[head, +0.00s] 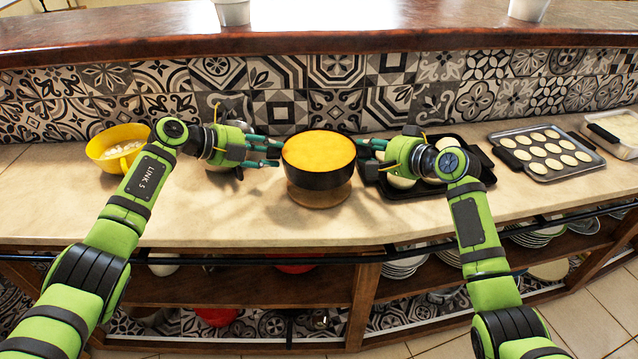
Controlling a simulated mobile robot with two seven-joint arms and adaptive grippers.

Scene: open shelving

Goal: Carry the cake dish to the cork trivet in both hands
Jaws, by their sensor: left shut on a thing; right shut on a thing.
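The cake dish (318,178) is round and dark, filled with a smooth orange-yellow cake. My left gripper (272,152) is shut on its left side, and my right gripper (364,156) is shut on its right side. The dish looks level between the two hands. The cork trivet (319,198), round and brown, shows directly below the dish on the counter, its upper part hidden. I cannot tell whether the dish touches the trivet or hangs just above it.
A yellow bowl (117,150) with white contents stands left on the counter (230,215). Behind my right gripper is a dark tray (480,177) with pale round things. A tray of pale rounds (540,153) and a clear container (612,130) stand right. A tiled wall (335,105) rises behind.

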